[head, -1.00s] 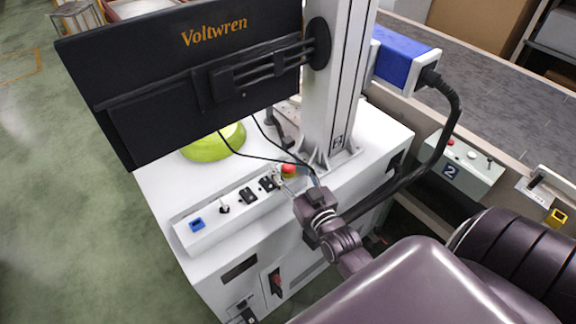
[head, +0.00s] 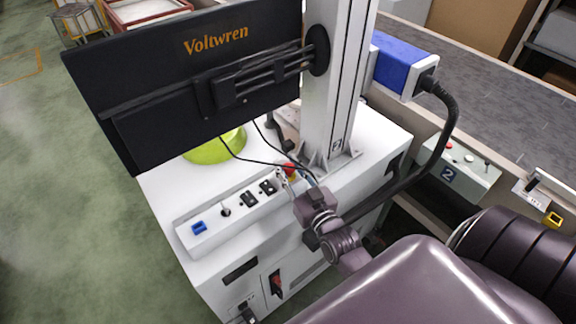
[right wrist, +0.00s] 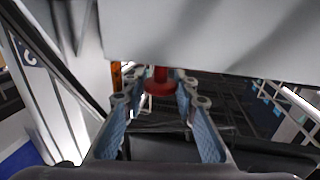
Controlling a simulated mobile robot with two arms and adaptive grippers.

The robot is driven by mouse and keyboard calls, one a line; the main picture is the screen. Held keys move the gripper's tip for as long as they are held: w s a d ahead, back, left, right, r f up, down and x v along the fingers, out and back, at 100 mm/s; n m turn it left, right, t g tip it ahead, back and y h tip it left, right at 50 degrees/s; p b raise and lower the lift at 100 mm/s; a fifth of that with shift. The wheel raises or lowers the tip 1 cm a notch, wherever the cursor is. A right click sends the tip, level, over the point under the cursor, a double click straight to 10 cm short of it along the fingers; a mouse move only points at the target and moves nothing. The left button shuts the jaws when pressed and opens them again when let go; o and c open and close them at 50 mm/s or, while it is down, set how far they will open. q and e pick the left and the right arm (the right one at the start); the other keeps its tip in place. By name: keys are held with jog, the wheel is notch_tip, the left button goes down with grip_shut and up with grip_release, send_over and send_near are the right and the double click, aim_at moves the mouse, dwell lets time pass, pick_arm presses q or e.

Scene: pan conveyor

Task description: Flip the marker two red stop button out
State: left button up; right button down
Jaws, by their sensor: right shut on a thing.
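A red stop button (head: 289,170) is at the right end of the white control strip on the Voltwren machine, near the column foot. It also shows in the right wrist view as a red cap (right wrist: 160,87) with a red stem reaching towards a white surface. My right gripper (head: 291,179) is at this button, its fingertips on both sides of the stem, shut on it. In the right wrist view, its blue-grey fingers (right wrist: 160,76) flank the button. A second red button (head: 450,144) is on the grey box marked 2 at the right. My left gripper is out of view.
The control strip (head: 190,238) also carries a blue switch and several black controls. The black monitor (head: 200,85) overhangs from the left. The white column (head: 335,90) and thin cables are close to the gripper. A conveyor (head: 490,110) runs behind.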

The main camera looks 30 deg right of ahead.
jog(key=shift+r, duration=0.3)
jog(key=c, duration=1.5)
grip_release()
jog(key=shift+s+f, duration=0.1)
jog(key=shift+s, duration=0.35)
jog(key=s+a, duration=0.1)
jog(key=s, duration=1)
jog(key=shift+a, duration=0.2)
